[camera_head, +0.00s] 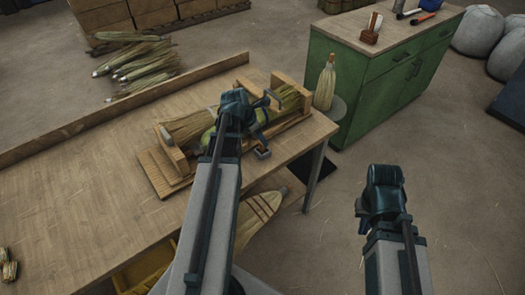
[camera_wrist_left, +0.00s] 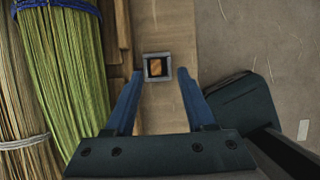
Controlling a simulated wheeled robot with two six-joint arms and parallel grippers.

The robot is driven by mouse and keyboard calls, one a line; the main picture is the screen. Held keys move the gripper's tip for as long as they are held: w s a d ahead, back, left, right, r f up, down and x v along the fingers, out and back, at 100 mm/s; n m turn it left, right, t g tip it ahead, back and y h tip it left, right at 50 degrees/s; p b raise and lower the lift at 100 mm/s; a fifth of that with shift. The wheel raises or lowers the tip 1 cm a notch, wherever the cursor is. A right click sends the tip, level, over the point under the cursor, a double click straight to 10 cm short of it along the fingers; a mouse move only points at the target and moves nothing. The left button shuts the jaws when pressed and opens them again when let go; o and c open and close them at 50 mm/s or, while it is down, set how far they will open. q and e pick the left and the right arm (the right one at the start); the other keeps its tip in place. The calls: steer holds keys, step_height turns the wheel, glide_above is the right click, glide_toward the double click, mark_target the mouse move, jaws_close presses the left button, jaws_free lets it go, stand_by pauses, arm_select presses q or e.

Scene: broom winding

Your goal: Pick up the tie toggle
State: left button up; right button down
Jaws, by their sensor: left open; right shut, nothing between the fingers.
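In the left wrist view a small square piece with a grey frame and an orange-brown centre, which looks like the tie toggle (camera_wrist_left: 157,67), lies on a wooden surface. My left gripper (camera_wrist_left: 160,74) is open, with one blue finger on each side of it in the picture; I cannot tell the height between them. My right gripper (camera_head: 362,212) is shut and empty over the floor, right of the table.
Broom straw bundles (camera_wrist_left: 65,75) lie left of the fingers, one with a blue band. The table (camera_head: 90,190) is mostly bare at left.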

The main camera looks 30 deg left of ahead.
mark_target(263, 148)
arm_select(q)
steer(key=shift+a+b+x, duration=0.15)
steer(key=shift+b+x, duration=1.05)
steer(key=shift+x, duration=0.15)
steer(key=shift+a+b+x, duration=0.15)
steer(key=shift+b+x, duration=1.05)
steer(key=shift+x, duration=0.1)
steer(key=shift+w, duration=0.15)
steer(key=shift+r, duration=0.1)
jaws_close()
